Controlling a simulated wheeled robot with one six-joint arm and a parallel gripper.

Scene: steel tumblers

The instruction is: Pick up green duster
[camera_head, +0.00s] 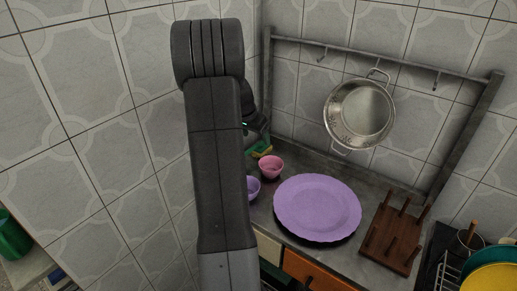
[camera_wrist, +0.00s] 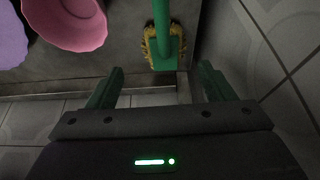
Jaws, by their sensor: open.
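The green duster (camera_wrist: 163,38) shows in the wrist view at the top, right of centre. It has a green handle and a yellow fringe around its head. My gripper (camera_wrist: 160,86) is open, with its two green fingers apart and nothing between them. The duster lies beyond the fingertips, roughly in line with the gap. In the head view only a small green and yellow part of the duster (camera_head: 264,151) shows at the back corner of the counter. My arm hides much of that area, and my gripper's fingers are hard to make out there.
A pink bowl (camera_head: 270,167) stands close to the duster, with a purple bowl (camera_head: 254,189) beside it, partly behind my arm. A large purple plate (camera_head: 317,206) and a wooden peg rack (camera_head: 394,236) are to the right. A steel colander (camera_head: 359,113) hangs above. Tiled walls close the corner.

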